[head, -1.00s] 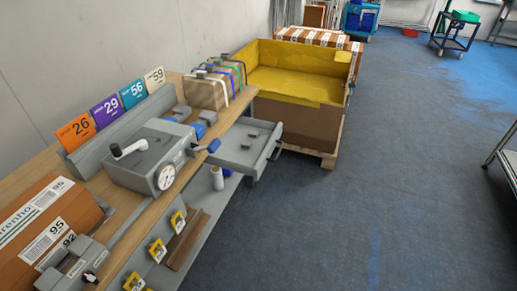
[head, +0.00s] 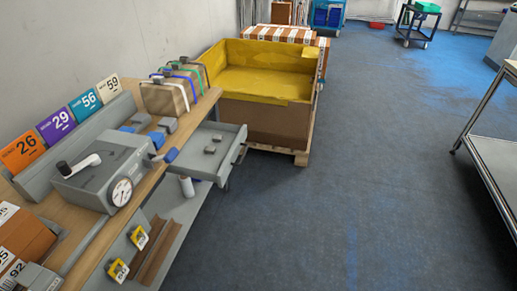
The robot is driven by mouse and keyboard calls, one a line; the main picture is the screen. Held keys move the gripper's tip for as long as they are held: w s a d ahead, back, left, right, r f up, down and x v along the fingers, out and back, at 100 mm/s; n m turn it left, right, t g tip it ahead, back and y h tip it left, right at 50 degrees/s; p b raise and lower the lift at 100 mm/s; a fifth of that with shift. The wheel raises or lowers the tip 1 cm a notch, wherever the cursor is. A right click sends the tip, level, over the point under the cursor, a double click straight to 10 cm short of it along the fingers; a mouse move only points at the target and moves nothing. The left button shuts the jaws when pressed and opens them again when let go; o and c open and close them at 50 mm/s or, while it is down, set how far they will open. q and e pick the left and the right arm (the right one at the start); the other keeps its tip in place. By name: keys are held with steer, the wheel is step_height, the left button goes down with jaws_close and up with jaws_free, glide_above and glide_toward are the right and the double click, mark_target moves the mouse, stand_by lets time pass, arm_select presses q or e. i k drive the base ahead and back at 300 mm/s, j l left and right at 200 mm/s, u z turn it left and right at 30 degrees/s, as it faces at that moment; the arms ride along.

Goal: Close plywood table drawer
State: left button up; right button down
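The plywood table (head: 85,222) runs along the wall on the left. Its grey drawer (head: 231,141) is pulled out from the far end of the table's front side, over the floor. Neither of my grippers is visible in the head view.
A grey machine with a dial (head: 108,178) and numbered cards (head: 57,126) stand on the tabletop. A yellow-lined box (head: 262,72) on a pallet stands just beyond the drawer. A metal table (head: 492,165) is at the right. The floor (head: 345,190) between is clear.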

mark_target(192, 160)
steer(key=i+l, duration=0.25)
steer(key=i, duration=0.15)
steer(key=i+l, duration=0.25)
steer(key=i+j, duration=0.45)
steer(key=i, duration=0.05)
